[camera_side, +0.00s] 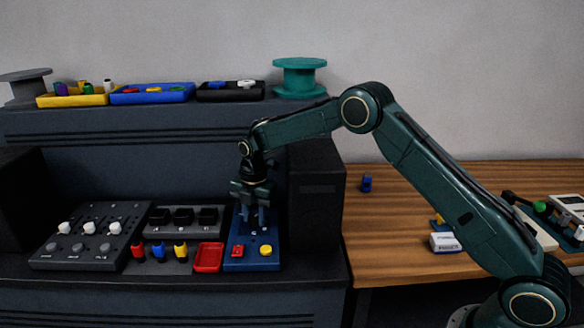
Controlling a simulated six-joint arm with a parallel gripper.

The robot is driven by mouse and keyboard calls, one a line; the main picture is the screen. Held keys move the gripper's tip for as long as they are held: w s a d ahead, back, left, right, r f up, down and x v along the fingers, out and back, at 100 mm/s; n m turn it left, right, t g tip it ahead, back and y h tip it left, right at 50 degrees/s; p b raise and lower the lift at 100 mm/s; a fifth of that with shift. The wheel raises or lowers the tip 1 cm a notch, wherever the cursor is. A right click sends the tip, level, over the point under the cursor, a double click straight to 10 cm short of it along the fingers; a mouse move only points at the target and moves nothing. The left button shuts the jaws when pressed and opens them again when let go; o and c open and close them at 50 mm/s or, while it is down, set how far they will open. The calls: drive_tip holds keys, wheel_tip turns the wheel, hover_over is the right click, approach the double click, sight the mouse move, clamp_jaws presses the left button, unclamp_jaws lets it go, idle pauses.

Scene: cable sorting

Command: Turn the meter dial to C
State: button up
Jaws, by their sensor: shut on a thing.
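The meter appears to be the blue panel (236,264) on the dark bench, with a red part (238,251) and a yellow knob (266,250) near its front. My gripper (252,220) points down over the rear part of this panel. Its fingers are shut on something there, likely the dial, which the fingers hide. The dial's pointer and its letters are too small or hidden to read.
A grey panel with white knobs (89,228), red, blue and yellow plugs (158,252), and a red tray (208,257) lie to the left. A black box (318,200) stands close on the right. The wooden table (390,215) has free room.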

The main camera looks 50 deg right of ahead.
sight(256, 218)
drive_tip(key=shift+m, duration=1.2)
drive_tip(key=o, duration=1)
drive_tip(key=shift+c, duration=0.2)
wheel_tip(256, 218, up, 14)
drive_tip(key=shift+s, duration=0.3)
